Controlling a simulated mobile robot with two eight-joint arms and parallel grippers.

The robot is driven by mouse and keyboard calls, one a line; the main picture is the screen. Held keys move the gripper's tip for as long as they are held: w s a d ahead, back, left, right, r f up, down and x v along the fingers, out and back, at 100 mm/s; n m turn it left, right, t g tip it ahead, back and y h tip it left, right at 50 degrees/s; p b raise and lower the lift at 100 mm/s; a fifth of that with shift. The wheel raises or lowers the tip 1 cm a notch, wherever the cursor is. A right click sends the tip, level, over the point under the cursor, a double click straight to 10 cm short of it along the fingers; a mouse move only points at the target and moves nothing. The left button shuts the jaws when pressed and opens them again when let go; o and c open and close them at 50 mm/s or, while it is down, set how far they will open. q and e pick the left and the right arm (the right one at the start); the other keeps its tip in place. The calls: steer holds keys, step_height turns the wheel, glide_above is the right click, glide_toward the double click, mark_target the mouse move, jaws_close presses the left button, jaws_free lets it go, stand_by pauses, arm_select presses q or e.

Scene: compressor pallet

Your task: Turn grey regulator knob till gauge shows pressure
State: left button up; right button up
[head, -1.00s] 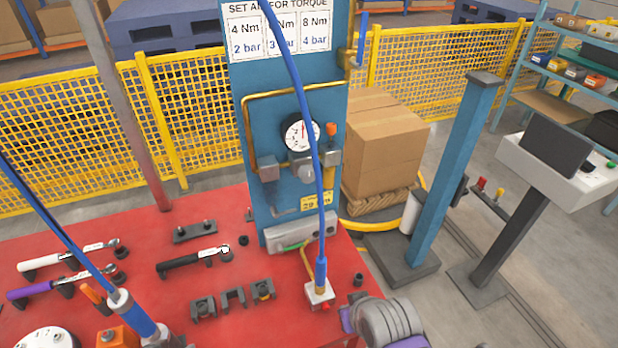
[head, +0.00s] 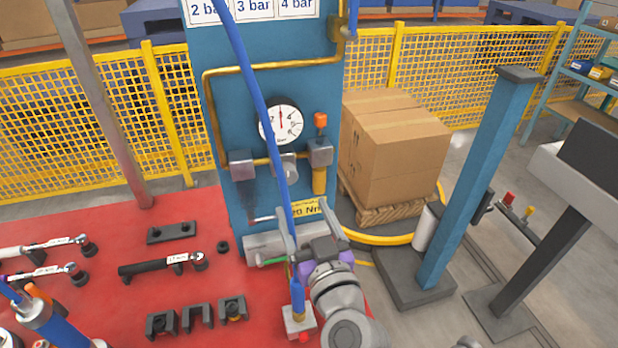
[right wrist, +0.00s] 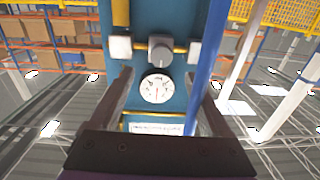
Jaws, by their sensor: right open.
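The grey regulator knob (head: 291,168) sits below the round white gauge (head: 281,125) on the blue panel, with a blue hose crossing in front of part of it in the head view. A red line on the gauge points almost straight up; the scale is too small to read. My right gripper (head: 304,204) is open and empty, below the knob and in front of the panel's lower part. In the right wrist view the knob (right wrist: 160,52) and gauge (right wrist: 156,88) lie between the open fingers' lines, apart from them. My left gripper is not in view.
The blue hose (head: 262,110) hangs close to the right gripper, and also shows in the right wrist view (right wrist: 207,65). A red table (head: 100,225) holds wrenches and dark sockets. A blue post (head: 470,180) and cardboard boxes (head: 395,150) stand to the right.

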mark_target(289, 179)
steer(key=x, duration=1)
steer(key=shift+w+a, duration=0.2)
steer(key=shift+w, duration=0.1)
jaws_close()
